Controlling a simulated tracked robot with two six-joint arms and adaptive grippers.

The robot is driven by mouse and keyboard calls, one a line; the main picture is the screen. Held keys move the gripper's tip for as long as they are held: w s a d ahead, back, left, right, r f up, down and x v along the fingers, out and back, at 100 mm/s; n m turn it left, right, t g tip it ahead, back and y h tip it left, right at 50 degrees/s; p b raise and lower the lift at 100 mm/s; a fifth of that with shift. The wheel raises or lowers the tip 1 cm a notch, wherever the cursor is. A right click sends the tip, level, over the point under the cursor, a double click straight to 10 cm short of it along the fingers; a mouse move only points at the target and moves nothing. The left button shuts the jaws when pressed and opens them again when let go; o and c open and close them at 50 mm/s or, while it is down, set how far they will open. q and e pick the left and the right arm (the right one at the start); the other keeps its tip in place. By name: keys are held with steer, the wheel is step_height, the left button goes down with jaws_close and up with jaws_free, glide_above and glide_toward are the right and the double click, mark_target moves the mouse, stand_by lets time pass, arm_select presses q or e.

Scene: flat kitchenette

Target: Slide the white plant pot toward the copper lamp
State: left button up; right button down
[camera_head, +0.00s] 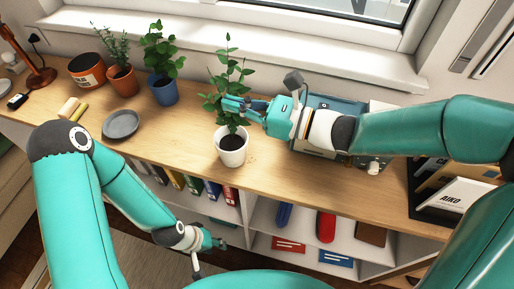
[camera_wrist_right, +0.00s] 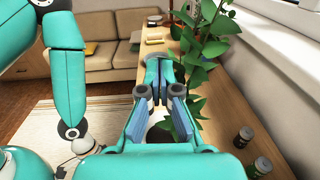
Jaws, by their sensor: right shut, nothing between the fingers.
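The white plant pot (camera_head: 231,151), with a leafy green plant, stands upright near the front edge of the wooden counter. The copper lamp (camera_head: 38,76) is at the far left end, partly cut off by the frame. My right gripper (camera_head: 232,104) is shut and empty among the plant's leaves, above the pot's rim. In the right wrist view its fingers (camera_wrist_right: 158,72) are together, with leaves (camera_wrist_right: 197,75) beside them; the pot is mostly hidden there. My left gripper (camera_head: 213,241) hangs low in front of the shelves, away from the pot; its fingers are too small to read.
Left of the pot, a grey dish (camera_head: 121,124) lies on the counter. Behind it stand a blue pot (camera_head: 163,91), a terracotta pot (camera_head: 122,80) and an orange-black pot (camera_head: 87,70). A blue-grey appliance (camera_head: 333,103) is behind my right wrist. Bare counter lies between dish and white pot.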

steer(key=p+v, duration=0.1)
steer(key=v, duration=0.5)
glide_toward(231, 140)
steer(key=shift+s+a+f, duration=0.1)
steer(key=shift+a+f, duration=0.1)
steer(key=shift+a, duration=0.3)
steer(key=shift+s+a+f, duration=0.1)
steer(key=shift+a+f, duration=0.1)
steer(key=shift+a, duration=0.5)
steer(key=shift+w+a, duration=0.2)
steer(key=shift+a, duration=0.1)
